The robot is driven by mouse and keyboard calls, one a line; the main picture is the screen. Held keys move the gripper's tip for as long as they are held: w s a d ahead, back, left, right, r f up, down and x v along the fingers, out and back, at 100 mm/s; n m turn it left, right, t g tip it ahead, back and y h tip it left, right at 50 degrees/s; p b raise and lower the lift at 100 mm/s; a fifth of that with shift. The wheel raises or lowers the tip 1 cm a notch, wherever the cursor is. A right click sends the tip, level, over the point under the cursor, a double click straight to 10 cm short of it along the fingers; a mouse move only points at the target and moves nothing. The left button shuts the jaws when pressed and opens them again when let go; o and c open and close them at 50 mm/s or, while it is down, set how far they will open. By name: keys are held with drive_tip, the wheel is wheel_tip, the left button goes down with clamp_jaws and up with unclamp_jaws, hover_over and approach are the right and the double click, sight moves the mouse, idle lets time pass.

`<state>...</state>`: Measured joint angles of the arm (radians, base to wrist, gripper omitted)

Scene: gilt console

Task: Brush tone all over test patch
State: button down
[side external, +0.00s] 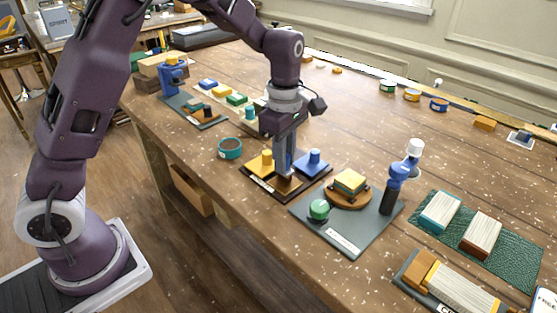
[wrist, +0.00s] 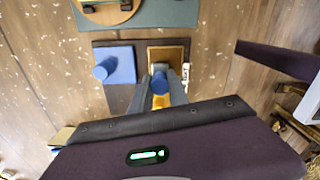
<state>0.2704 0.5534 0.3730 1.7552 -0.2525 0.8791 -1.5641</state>
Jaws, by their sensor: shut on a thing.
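My gripper (side external: 288,165) points down over a dark tray (side external: 304,196). It is shut on an upright blue-handled tool, whose round blue top (wrist: 160,83) shows between the fingers in the wrist view. Its lower end is hidden, so I cannot tell whether it is a brush. A brown, wood-edged square (side external: 288,186), perhaps the test patch, lies directly below the gripper; in the wrist view its far part (wrist: 168,53) shows beyond the tool. I cannot tell whether the tool touches it. A yellow knobbed block (side external: 264,162) and a blue knobbed block (side external: 312,163) flank it on the tray.
A teal cup (side external: 230,149) stands left of the tray. A grey board (side external: 344,232) with a green knob, round wooden stand and blue-handled tool lies to the right. Farther right is a green mat (side external: 499,250) with two blocks.

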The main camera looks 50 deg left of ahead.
drive_tip(key=shift+w, duration=1.05)
drive_tip(key=shift+r, duration=0.1)
wheel_tip(320, 180, up, 8)
drive_tip(key=shift+f, duration=0.25)
idle(0.4)
